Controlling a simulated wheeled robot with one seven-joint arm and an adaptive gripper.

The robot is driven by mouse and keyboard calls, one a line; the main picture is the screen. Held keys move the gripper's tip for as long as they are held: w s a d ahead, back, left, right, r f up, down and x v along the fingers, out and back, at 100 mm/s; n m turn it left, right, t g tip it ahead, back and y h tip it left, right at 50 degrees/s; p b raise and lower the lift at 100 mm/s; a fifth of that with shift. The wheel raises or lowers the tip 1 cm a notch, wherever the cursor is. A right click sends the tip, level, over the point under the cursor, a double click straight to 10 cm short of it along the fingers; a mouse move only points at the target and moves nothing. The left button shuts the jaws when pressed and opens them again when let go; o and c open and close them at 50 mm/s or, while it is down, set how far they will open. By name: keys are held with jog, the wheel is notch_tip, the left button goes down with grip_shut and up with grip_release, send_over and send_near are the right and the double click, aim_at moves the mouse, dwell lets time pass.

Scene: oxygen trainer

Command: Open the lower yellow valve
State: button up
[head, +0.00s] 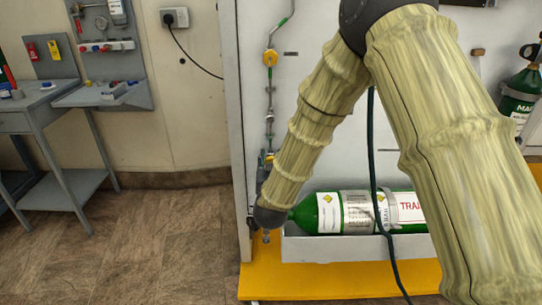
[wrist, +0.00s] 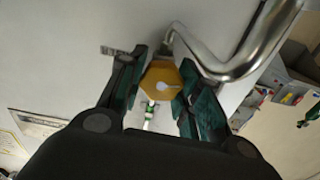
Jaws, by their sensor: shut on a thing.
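In the wrist view the lower yellow valve (wrist: 161,80) is a yellow, roughly hexagonal knob on the pale panel. My gripper (wrist: 162,86) has one dark green finger pad on each side of it and is shut on it. In the head view a bit of yellow from the lower valve (head: 268,158) shows at the lower end of the panel's pipe line, beside my arm. My arm hides most of the gripper there. The upper yellow valve (head: 270,58) sits higher on the same line, apart from my gripper.
A bent metal pipe (wrist: 238,62) passes close to the gripper's right finger. A green cylinder (head: 327,213) lies at the panel's foot above a yellow base (head: 330,282). A dark green hose (head: 371,150) hangs in front. Grey benches (head: 40,122) stand left, with open floor between.

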jog(key=shift+n+p, duration=0.5)
jog(key=shift+n, duration=0.3)
jog(key=shift+f, duration=0.1)
jog(key=o, duration=1)
jog(key=shift+o, duration=0.2)
jog(key=shift+s, duration=0.15)
jog(key=s, duration=1.1)
jog(key=shift+s, duration=0.35)
